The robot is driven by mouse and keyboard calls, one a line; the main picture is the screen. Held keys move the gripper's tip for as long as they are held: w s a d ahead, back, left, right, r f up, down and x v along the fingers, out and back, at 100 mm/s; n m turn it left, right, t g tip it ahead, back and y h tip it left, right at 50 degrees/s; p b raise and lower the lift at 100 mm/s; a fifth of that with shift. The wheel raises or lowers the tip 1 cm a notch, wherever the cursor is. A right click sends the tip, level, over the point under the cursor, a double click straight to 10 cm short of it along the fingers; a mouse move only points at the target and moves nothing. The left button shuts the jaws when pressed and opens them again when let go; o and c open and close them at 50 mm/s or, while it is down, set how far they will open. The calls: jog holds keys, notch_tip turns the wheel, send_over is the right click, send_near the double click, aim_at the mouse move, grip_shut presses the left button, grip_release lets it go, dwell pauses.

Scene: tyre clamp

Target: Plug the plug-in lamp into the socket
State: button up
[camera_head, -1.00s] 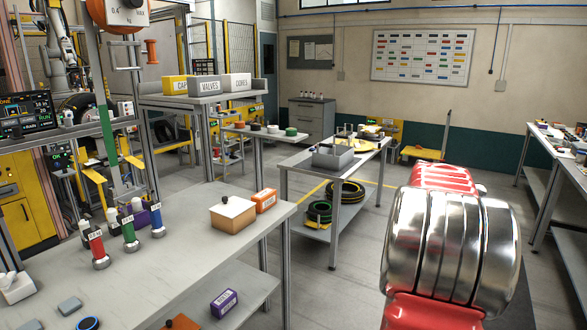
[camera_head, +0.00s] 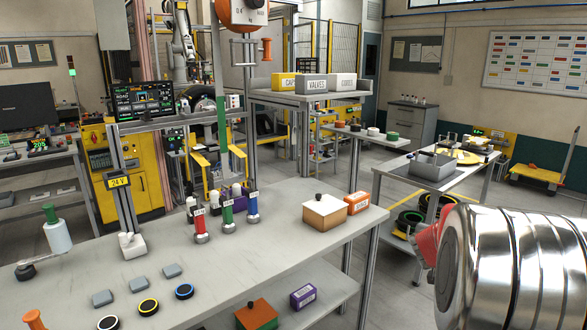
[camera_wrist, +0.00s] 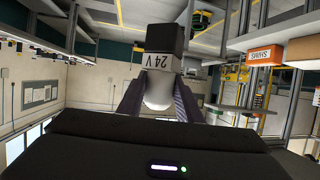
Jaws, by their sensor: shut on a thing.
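In the wrist view, my gripper (camera_wrist: 159,100) is shut on the plug-in lamp (camera_wrist: 158,92). The lamp has a pale rounded body, a white collar marked 24 V and a dark block at its far end. A finger lies on either side of it. In the head view, a yellow 24 V sign (camera_head: 119,182) is on a post on the near bench. A white block (camera_head: 132,246) sits at the foot of that post; I cannot tell whether it is the socket. My gripper and the lamp are out of the head view.
The near bench (camera_head: 250,262) carries red (camera_head: 200,226), green (camera_head: 227,220) and blue (camera_head: 252,208) cylinders, a lidded box (camera_head: 324,212), an orange box (camera_head: 355,203) and several small pads. A screen (camera_head: 143,103) stands behind. Bare bench top lies in the middle.

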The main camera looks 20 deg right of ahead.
jog(key=w+a+f+n+t+y, duration=0.2)
jog(key=w+a+f, duration=0.1)
jog(key=a, duration=0.5)
jog(key=w+a+f+n+t+y, duration=0.1)
jog(key=w+a+f+n, duration=0.1)
jog(key=w+a, duration=0.35)
jog(key=w+a+f+n+t+y, duration=0.1)
jog(key=a+f+n+t+y, duration=0.15)
jog(key=a, duration=0.75)
jog(key=w+a+f+n+y, duration=0.1)
jog(key=a+f+n+y, duration=0.1)
jog(key=a, duration=1.1)
jog(key=w+a+f+n+t+y, duration=0.1)
jog(key=a+f+n+y, duration=0.1)
jog(key=a, duration=1.2)
jog(key=shift+f+n+y, duration=0.15)
jog(key=shift+n+y, duration=0.6)
jog(key=shift+y, duration=0.3)
jog(key=shift+f, duration=0.1)
jog(key=s+f, duration=0.5)
jog(key=f, duration=0.1)
